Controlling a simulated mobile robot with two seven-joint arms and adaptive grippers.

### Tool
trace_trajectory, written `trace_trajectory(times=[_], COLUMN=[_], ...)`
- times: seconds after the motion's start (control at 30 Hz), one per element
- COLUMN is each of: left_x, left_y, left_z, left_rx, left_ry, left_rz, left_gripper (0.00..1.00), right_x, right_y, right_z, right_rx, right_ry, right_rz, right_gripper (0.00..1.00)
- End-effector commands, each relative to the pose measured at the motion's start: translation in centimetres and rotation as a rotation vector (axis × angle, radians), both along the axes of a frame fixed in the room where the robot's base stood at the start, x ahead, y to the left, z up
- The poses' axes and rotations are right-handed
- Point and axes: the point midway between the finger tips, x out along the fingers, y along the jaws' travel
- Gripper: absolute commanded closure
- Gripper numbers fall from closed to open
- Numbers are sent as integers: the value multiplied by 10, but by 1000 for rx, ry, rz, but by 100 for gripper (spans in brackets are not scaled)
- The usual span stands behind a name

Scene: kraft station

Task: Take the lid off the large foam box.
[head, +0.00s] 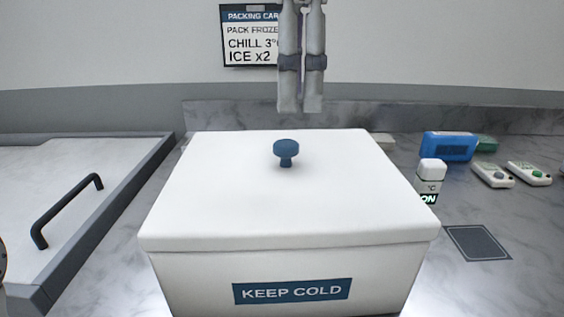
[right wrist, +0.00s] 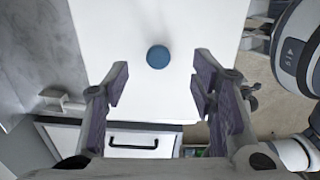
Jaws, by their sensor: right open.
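The large white foam box (head: 200,280) stands on the counter with a "KEEP COLD" label on its front. Its white lid (head: 230,205) sits flat on top, with a blue round knob (head: 286,150) standing up near the middle. The knob also shows from above in the right wrist view (right wrist: 158,57). My right gripper (head: 300,108) hangs fingers-down above the lid's far part, seen side-on. In the right wrist view the right gripper (right wrist: 160,88) is open and empty, its fingers apart with the knob beyond their tips. My left gripper is not in view.
A pale panel with a black handle (head: 67,210) lies left of the box. Right of it are a small white device (head: 430,172), a blue case (head: 448,146), two small handheld devices (head: 493,175) (head: 529,173) and a dark square (head: 478,243). A packing card (head: 249,50) hangs behind.

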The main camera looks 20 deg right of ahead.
Motion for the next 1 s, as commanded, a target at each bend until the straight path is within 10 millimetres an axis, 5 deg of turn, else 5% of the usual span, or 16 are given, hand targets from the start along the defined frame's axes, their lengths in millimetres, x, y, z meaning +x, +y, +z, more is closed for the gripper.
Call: trace_trajectory(times=[0.43,0.7,0.93,1.0], left_x=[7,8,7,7], left_y=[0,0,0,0], left_z=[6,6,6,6], left_rx=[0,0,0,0], left_ry=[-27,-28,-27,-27], left_rz=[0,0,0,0], left_gripper=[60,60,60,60], right_x=[1,2,2,2], right_y=[10,11,11,11], right_z=[-74,-83,-83,-83], right_rx=[0,1,1,1], right_ry=[1,-1,0,0], right_rz=[0,-2,-1,-1], right_gripper=[49,49,96,100])
